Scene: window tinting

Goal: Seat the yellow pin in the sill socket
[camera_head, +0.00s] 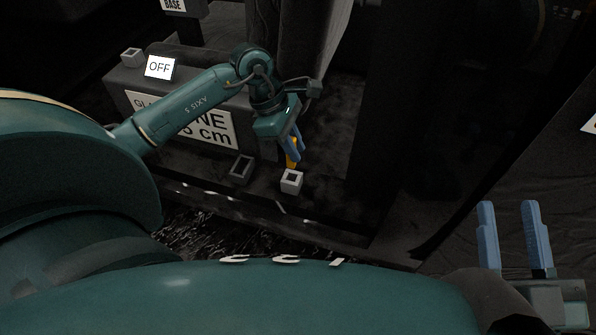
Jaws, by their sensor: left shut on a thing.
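The yellow pin (291,156) is in the fingers of my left gripper (293,148), which is shut on it. Only part of the pin shows; the blue fingers hide the rest. The pin hangs just above and behind a small light-grey square socket (291,181) on the sill. I cannot tell whether its lower end touches the socket's rim. My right gripper (515,238) is at the lower right, with its two blue fingers apart and nothing between them, far from the pin.
A dark square frame (241,168) lies left of the socket. A dark block with a large label (215,127) stands behind my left forearm. It carries an OFF sign (159,67) and another small grey square socket (131,57). A dark upright column (300,40) stands behind the gripper.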

